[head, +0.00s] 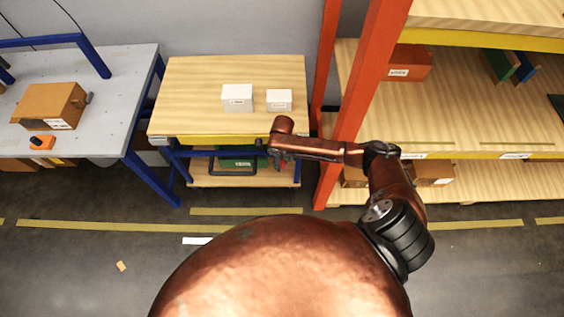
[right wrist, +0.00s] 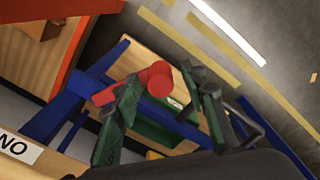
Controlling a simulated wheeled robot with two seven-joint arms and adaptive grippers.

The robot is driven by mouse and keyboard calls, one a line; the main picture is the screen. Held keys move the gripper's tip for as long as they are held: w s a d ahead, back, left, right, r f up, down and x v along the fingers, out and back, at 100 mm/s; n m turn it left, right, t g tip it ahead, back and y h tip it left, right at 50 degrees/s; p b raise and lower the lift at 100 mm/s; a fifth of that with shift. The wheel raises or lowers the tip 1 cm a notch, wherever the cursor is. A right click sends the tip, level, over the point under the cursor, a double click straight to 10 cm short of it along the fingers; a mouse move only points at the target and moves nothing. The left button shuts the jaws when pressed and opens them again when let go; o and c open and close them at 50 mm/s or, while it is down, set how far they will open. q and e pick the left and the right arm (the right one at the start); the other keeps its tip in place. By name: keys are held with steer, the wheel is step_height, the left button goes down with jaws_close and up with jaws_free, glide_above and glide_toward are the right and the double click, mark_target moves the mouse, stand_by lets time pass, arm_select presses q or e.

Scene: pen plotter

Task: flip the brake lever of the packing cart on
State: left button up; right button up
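The packing cart (head: 180,120) stands at the back middle, with a pale wooden top, a yellow front edge and a blue frame. Its brake lever appears to be the red bar with a round end, mostly hidden in the head view (head: 282,161) and clear in the right wrist view (right wrist: 158,79). My right gripper (head: 273,153) is at the cart's front right, below the top. In the right wrist view its fingers (right wrist: 166,92) are apart. The red bar passes behind the left finger, its round end between the fingers; contact cannot be told. My left gripper is not in view.
Two white boxes (head: 237,97) (head: 279,99) sit on the cart top, and a green crate (head: 237,163) on its lower shelf. An orange-framed rack (head: 362,95) stands close on the right. A grey bench (head: 112,100) with a brown box (head: 50,103) stands left.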

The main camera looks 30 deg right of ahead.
steer(key=shift+c, duration=0.7)
jaws_close()
